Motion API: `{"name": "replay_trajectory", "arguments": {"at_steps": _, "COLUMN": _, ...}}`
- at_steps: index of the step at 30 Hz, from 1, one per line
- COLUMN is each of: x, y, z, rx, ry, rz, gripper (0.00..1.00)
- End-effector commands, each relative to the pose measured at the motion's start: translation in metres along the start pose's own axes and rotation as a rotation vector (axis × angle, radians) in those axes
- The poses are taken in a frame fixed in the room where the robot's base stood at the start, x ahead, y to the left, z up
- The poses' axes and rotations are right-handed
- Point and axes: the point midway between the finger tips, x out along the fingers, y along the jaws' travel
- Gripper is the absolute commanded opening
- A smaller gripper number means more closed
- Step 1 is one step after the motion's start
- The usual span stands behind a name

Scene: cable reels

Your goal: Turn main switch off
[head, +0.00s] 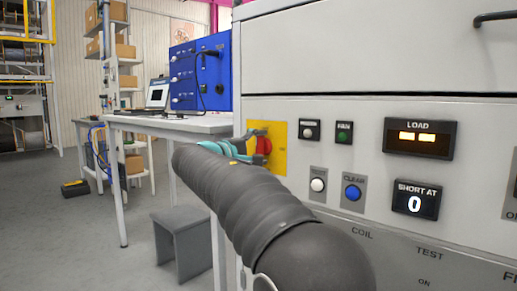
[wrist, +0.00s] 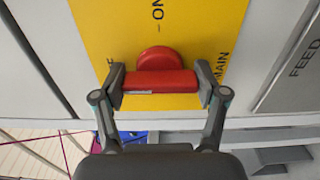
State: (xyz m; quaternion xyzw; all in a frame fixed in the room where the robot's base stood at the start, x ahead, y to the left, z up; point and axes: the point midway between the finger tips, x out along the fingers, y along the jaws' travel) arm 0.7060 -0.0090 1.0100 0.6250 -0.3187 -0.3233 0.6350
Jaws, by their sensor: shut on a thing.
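The main switch is a red rotary handle (wrist: 160,82) on a yellow plate (wrist: 215,25). In the head view the red handle (head: 264,147) shows on the yellow plate (head: 279,163) at the left of the grey panel. My gripper (wrist: 160,88) is shut on the handle, with one fingertip at each end of its bar. The bar lies crosswise in the wrist view, with the "ON" lettering above its round hub. "MAIN" is printed to the right, partly behind a finger. In the head view my gripper (head: 252,144) and arm partly cover the handle.
The panel carries a green FAN button (head: 344,132), a blue CLEAR button (head: 352,192), a white button (head: 318,185), a lit LOAD display (head: 419,138) and a SHORT AT display (head: 415,199) reading 0. A table (head: 180,124) and a grey stool (head: 182,238) stand left of it.

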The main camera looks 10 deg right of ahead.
Motion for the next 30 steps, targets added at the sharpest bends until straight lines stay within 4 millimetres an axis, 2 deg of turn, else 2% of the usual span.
{"name": "replay_trajectory", "arguments": {"at_steps": 2, "x": 0.001, "y": -0.001, "z": 0.001, "rx": -0.002, "ry": -0.003, "rz": -0.001, "gripper": 0.37}}
{"name": "replay_trajectory", "arguments": {"at_steps": 3, "x": 0.001, "y": -0.001, "z": 0.001, "rx": -0.002, "ry": -0.003, "rz": -0.001, "gripper": 0.75}}
{"name": "replay_trajectory", "arguments": {"at_steps": 6, "x": 0.001, "y": -0.001, "z": 0.001, "rx": -0.001, "ry": -0.002, "rz": -0.001, "gripper": 0.97}}
{"name": "replay_trajectory", "arguments": {"at_steps": 16, "x": -0.001, "y": 0.000, "z": -0.001, "rx": 0.000, "ry": 0.001, "rz": 0.000, "gripper": 0.97}}
{"name": "replay_trajectory", "arguments": {"at_steps": 20, "x": -0.008, "y": 0.000, "z": -0.001, "rx": 0.000, "ry": 0.002, "rz": 0.000, "gripper": 0.97}}
{"name": "replay_trajectory", "arguments": {"at_steps": 23, "x": -0.021, "y": 0.000, "z": -0.001, "rx": 0.000, "ry": 0.004, "rz": 0.000, "gripper": 0.97}}
{"name": "replay_trajectory", "arguments": {"at_steps": 30, "x": -0.069, "y": 0.000, "z": -0.001, "rx": -0.001, "ry": 0.004, "rz": 0.000, "gripper": 0.97}}
